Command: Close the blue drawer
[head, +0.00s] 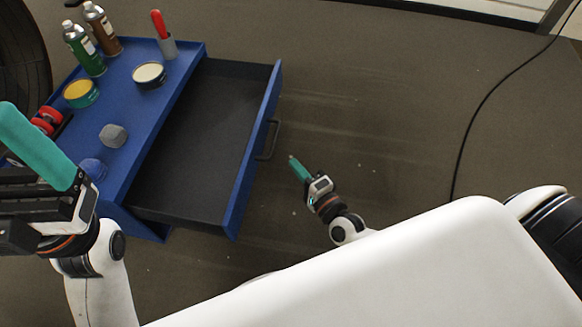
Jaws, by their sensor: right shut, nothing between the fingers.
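The blue drawer (252,150) is pulled out to the right from its blue cabinet (135,157). Its dark inside looks empty. A dark handle (268,139) sits on the drawer's front face. My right gripper (293,163) has teal fingers, is shut and empty, and is just right of the handle with a small gap in the picture. My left gripper (38,148) is at the left edge, over the near side of the cabinet. Its teal finger shows large, and I cannot tell whether it is open.
A black cable (484,103) lies right; the floor between is clear.

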